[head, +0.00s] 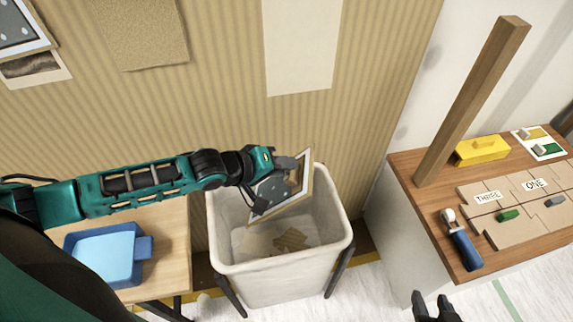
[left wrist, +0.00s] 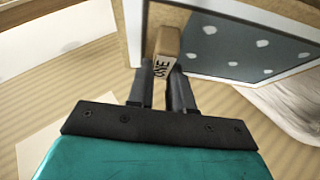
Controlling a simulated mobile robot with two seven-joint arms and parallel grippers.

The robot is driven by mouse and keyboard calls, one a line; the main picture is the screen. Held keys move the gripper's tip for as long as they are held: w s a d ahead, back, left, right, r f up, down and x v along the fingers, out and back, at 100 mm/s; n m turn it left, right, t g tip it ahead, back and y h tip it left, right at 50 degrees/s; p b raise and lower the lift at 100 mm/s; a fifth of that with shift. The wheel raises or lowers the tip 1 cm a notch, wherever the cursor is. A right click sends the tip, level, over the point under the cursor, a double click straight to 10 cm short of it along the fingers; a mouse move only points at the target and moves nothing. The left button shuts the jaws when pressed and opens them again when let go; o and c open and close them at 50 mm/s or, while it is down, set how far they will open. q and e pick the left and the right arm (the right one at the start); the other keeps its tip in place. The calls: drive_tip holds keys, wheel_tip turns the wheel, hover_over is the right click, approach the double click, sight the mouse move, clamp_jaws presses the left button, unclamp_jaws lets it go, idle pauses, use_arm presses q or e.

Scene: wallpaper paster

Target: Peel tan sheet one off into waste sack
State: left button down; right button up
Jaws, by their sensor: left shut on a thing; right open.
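My left gripper (head: 277,184) is over the opening of the white waste sack (head: 282,290). In the left wrist view, its fingers (left wrist: 166,75) are shut on a tan tab marked ONE (left wrist: 168,44). The tab is against a dark, white-spotted panel (left wrist: 225,45) with a white and tan border. In the head view this panel (head: 297,205) is tilted over the sack's mouth, partly hidden by the gripper. Brown and tan pieces (head: 291,239) lie inside the sack. My right gripper (head: 432,304) is open and empty at the bottom edge, beside the wooden table.
A blue tray (head: 100,262) sits on a small table at left. The right table (head: 470,186) holds an upright wooden post (head: 470,105), a yellow box (head: 482,151), a blue-handled roller (head: 461,245) and tan pieces marked THREE and ONE. Sheets hang on the striped wall behind.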

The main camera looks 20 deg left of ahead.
sight(276, 192)
use_arm(q)
drive_tip(key=shift+r, duration=0.1)
use_arm(e)
drive_tip(key=shift+r, duration=0.1)
use_arm(q)
drive_tip(key=shift+r+p, duration=0.1)
drive_tip(key=shift+p, duration=0.55)
wheel_tip(276, 192, down, 9)
drive_tip(key=b, duration=0.5)
drive_tip(key=shift+r+b, duration=0.2)
drive_tip(key=shift+b, duration=0.1)
drive_tip(key=shift+f, duration=0.35)
drive_tip(key=shift+f+b, duration=0.5)
use_arm(e)
drive_tip(key=shift+w+a+f+y, duration=0.1)
drive_tip(key=shift+a+f, duration=0.15)
drive_tip(key=shift+f, duration=0.35)
drive_tip(key=shift+w+a+f+y, duration=0.1)
drive_tip(key=shift+w+a+f, duration=0.1)
drive_tip(key=shift+f, duration=0.4)
drive_tip(key=shift+w+a+f+y, duration=0.1)
drive_tip(key=shift+a+f, duration=0.15)
drive_tip(key=shift+f, duration=0.35)
use_arm(q)
drive_tip(key=c, duration=1.1)
unclamp_jaws()
drive_tip(key=shift+c, duration=0.2)
drive_tip(key=shift+o, duration=1)
use_arm(e)
drive_tip(key=shift+s+d+f, duration=0.1)
